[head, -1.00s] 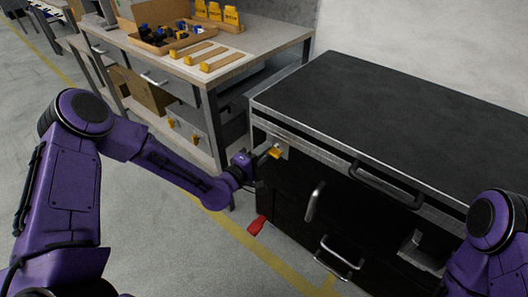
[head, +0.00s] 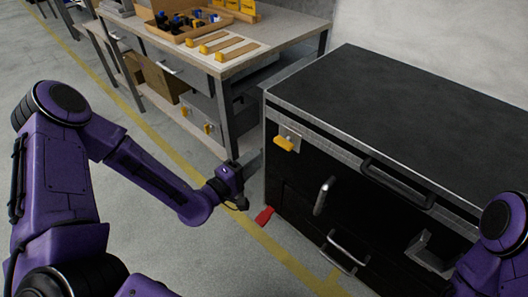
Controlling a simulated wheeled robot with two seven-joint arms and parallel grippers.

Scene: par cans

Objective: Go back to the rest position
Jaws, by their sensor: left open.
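My left gripper (head: 245,182) is at the end of the purple arm, just left of the black cabinet's front left corner. It is open, and I see nothing held in it. It is apart from the yellow latch (head: 284,143) on a metal plate at the cabinet's upper left front. My right arm shows only in part at the right edge, and its gripper is out of view.
The black cabinet (head: 400,115) with metal handles fills the right side. A workbench (head: 285,42) with a wooden tray (head: 160,37) of parts stands behind. A red object (head: 265,215) lies low by the cabinet, near a yellow floor line. Open floor lies between.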

